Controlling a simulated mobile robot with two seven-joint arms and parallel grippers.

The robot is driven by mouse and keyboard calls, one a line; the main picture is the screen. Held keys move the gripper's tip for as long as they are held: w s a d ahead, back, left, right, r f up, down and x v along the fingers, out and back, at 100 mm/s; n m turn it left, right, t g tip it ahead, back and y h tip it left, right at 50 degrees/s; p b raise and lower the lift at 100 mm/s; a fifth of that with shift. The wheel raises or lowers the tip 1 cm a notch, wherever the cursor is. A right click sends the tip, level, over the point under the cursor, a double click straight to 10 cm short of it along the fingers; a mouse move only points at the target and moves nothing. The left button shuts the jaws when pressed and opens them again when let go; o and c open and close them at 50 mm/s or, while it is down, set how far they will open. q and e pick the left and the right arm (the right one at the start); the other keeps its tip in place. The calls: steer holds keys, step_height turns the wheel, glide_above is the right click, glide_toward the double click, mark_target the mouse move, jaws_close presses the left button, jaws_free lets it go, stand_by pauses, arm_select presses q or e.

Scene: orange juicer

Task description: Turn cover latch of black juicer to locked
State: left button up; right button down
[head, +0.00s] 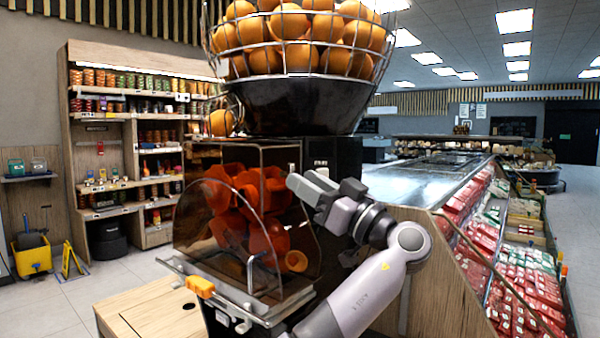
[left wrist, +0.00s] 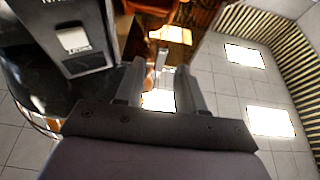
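The black juicer (head: 300,108) stands in the middle of the head view, with red-orange squeezing parts (head: 228,205) behind a clear, tinted cover (head: 268,168). My left gripper (head: 304,186) is in front of the cover's right side, its fingers pointing left and up. In the left wrist view its two fingers (left wrist: 158,88) are apart. A small pale piece (left wrist: 161,58) shows between and beyond them; I cannot tell whether it is the latch or whether a finger touches it. The latch's position is not clear. My right gripper is not in view.
A wire basket of oranges (head: 290,30) tops the juicer. An orange tap-like piece (head: 200,286) sticks out at its lower front, near a wooden counter (head: 160,310). A refrigerated display (head: 500,250) stands to the right and shelves (head: 95,150) to the left.

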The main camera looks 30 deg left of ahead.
arm_select(q)
steer(key=shift+x, duration=1)
jaws_close()
steer(key=shift+f, duration=0.1)
